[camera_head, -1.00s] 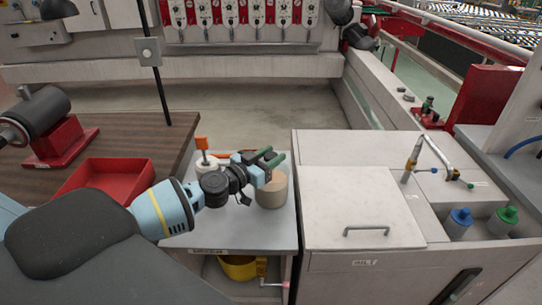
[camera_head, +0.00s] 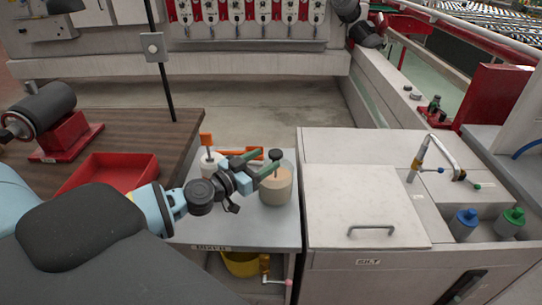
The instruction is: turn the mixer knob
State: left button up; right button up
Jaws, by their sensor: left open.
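A black knob (camera_head: 276,154) stands on a stem above a clear round container (camera_head: 279,189) with beige contents. The container is on the small grey table (camera_head: 246,233), whose front label is hard to read. My left gripper (camera_head: 265,164) comes in from the left, with green fingertips that are apart and empty. The fingertips are just left of the knob, over the container's left rim. Whether they touch the knob I cannot tell. My right gripper is not in view.
Behind my gripper are a white canister with an orange top (camera_head: 206,141) and an orange item (camera_head: 240,151). A red tray (camera_head: 110,172) is on the brown table at left. A white lidded cabinet (camera_head: 365,205) stands close at right. A yellow bucket (camera_head: 242,264) is below.

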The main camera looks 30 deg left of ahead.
pick_arm(q)
jog(key=shift+v, duration=1.25)
